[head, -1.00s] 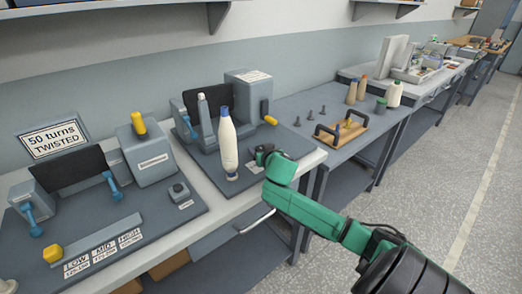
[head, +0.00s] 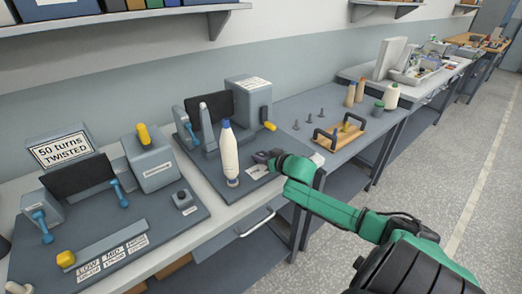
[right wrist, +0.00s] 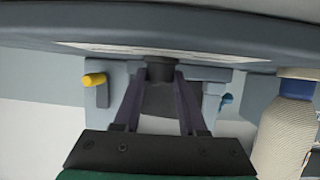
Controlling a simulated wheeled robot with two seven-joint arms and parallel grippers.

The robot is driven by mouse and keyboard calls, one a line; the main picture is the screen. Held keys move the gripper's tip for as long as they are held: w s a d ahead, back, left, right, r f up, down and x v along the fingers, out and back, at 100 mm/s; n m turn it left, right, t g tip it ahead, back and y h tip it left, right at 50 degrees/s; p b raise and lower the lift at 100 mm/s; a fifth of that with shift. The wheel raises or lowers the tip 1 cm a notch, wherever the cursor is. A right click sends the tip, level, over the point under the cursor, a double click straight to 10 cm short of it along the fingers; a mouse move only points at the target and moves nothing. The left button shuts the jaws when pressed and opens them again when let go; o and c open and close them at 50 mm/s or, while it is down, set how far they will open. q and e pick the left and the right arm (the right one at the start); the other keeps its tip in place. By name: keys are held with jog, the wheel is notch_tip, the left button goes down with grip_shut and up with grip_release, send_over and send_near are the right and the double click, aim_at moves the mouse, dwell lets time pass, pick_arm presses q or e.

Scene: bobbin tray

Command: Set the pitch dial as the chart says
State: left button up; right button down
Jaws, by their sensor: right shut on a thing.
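My right gripper (head: 266,158) is at the front right of the second machine's grey base plate (head: 207,172). In the right wrist view its two dark fingers (right wrist: 162,80) close on a short dark knob (right wrist: 160,68), which I take to be the pitch dial. The fingers hide most of it in the head view, and its setting cannot be read. A white label (head: 258,172) lies beside the gripper; its print is too small to read. A sign (head: 62,148) reads "50 turns TWISTED". A LOW, MID, HIGH chart (head: 111,255) lies at the front left. My left gripper is not in view.
A white cone with a blue top (head: 229,155) stands just left of my right gripper, also close by in the right wrist view (right wrist: 283,135). A yellow-handled lever (head: 269,126) is behind it. A wooden tray (head: 340,136) with dark handles is on the bench to the right.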

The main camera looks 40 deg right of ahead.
jog(key=shift+d+n+y, duration=0.25)
jog(key=shift+n+y, duration=0.55)
jog(key=shift+y, duration=0.2)
jog(key=shift+w+d+r+n+y+b, duration=0.1)
jog(key=shift+n+y+b, duration=0.25)
jog(key=shift+n+y, duration=0.2)
jog(key=shift+w+d+r+n+y+b, duration=0.1)
jog(key=shift+n+y+b, duration=0.2)
jog(key=shift+n+y, duration=0.25)
jog(key=shift+s+n+y, duration=0.1)
jog(key=shift+n+y, duration=0.3)
jog(key=shift+y, duration=0.2)
pick_arm(q)
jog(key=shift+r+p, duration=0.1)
jog(key=shift+p, duration=0.25)
pick_arm(e)
jog(key=shift+n+g+y, duration=0.4)
jog(key=shift+n+y, duration=0.1)
jog(key=shift+y, duration=0.1)
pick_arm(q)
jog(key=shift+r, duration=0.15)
pick_arm(e)
jog(key=shift+f+n+y, duration=0.1)
jog(key=shift+n+y, duration=0.2)
jog(key=shift+c, duration=2.3)
grip_release()
jog(key=shift+g, duration=0.3)
jog(key=shift+f, duration=0.1)
jog(key=shift+s, duration=0.1)
